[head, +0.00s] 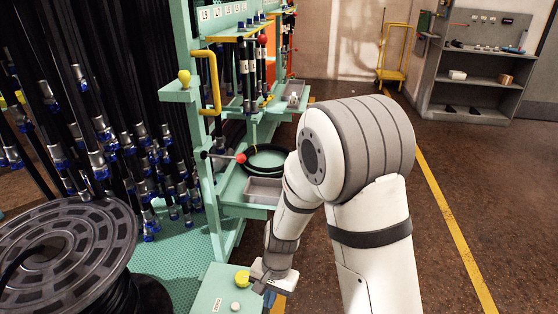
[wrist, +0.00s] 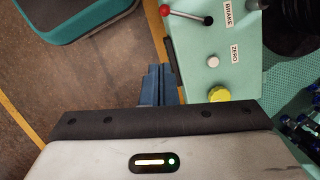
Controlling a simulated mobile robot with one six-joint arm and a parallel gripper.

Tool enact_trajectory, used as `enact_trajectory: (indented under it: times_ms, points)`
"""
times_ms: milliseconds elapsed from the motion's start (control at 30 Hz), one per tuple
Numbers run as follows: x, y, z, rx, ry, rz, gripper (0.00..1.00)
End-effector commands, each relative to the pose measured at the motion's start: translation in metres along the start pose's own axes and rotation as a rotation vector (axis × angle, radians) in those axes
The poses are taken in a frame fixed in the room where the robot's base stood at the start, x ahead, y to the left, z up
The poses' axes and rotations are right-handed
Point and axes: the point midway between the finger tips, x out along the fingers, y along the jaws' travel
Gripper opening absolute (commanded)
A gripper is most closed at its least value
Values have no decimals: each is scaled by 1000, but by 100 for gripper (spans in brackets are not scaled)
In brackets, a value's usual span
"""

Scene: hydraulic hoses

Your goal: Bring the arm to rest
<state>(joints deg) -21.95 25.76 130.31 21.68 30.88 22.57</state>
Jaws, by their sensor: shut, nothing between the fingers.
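My gripper (head: 269,297) hangs at the end of my bent arm, low in the head view, beside the right edge of a pale green control panel (head: 222,292). In the wrist view the blue-grey fingers (wrist: 161,86) are together with nothing between them. They are just left of the panel, which carries a yellow button (wrist: 219,94), a white button (wrist: 212,61) labelled ZERO and a red-knobbed lever (wrist: 186,15) labelled BRAKE. Whether the fingers touch the panel's edge I cannot tell.
A hose reel (head: 62,235) and hanging black hoses (head: 110,110) fill the left. A green rack (head: 205,160) with a grey tray (head: 263,190) stands behind the panel. Open brown floor with a yellow line (head: 455,230) lies right; a grey shelf (head: 478,75) and yellow cart (head: 394,55) are far back.

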Motion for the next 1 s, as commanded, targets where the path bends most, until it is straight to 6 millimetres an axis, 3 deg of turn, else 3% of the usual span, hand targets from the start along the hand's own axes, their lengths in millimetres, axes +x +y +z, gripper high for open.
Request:
enact_trajectory:
  times_ms: [33,200,400,600,800,1000]
  points:
    - [-41,6,1,-22,26,-19,0]
    - [-131,33,8,-119,100,-42,0]
    - [-224,75,27,-218,199,-37,0]
    - [-301,121,56,-297,302,4,0]
    - [-345,155,82,-345,374,56,0]
    - [-356,168,93,-362,396,81,0]
